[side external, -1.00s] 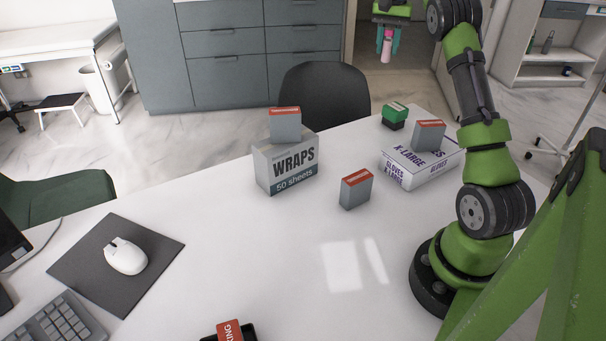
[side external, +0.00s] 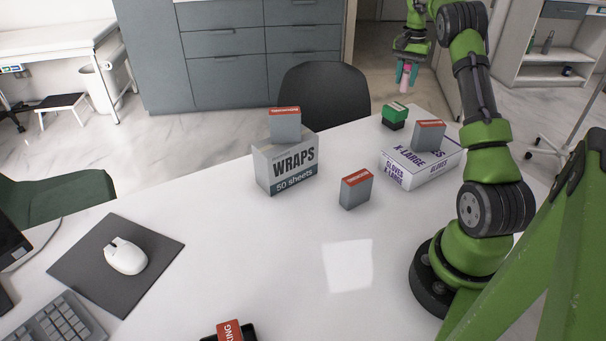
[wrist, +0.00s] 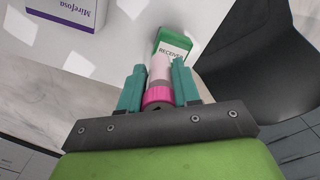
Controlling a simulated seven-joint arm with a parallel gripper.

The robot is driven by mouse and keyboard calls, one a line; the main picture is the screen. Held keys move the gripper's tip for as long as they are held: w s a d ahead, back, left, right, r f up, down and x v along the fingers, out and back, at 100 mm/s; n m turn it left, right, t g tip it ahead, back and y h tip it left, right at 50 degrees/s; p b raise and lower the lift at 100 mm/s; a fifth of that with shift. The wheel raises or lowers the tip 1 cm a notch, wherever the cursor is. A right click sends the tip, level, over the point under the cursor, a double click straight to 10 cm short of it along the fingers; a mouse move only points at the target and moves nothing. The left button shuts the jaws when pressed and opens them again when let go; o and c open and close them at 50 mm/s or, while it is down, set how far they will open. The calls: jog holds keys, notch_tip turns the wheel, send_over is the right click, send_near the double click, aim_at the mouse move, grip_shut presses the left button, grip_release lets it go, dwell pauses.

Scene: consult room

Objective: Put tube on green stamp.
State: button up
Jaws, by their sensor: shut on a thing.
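A pink tube (side external: 405,80) is held between the teal fingers of my gripper (side external: 406,74), in the air above the far edge of the table. The tube also shows in the wrist view (wrist: 159,82), with a darker pink cap towards the wrist. My gripper is shut on it in the wrist view (wrist: 159,84). The green stamp (side external: 395,115) with a black base stands on the table's far part. In the wrist view the green stamp (wrist: 172,43) shows its white label just beyond the tube's end, partly covered by the tube and a finger.
A gloves box (side external: 405,176) with a small grey-and-red box (side external: 429,136) on it stands close to the stamp. A wraps box (side external: 284,168) bears another such box (side external: 285,125). A third (side external: 356,189) stands on the table. A black chair (side external: 325,105) is behind the table.

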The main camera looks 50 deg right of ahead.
aim_at(403, 92)
jog(key=shift+f, duration=3.05)
jog(key=shift+f, duration=0.1)
jog(key=o, duration=1)
jog(key=shift+f, duration=0.1)
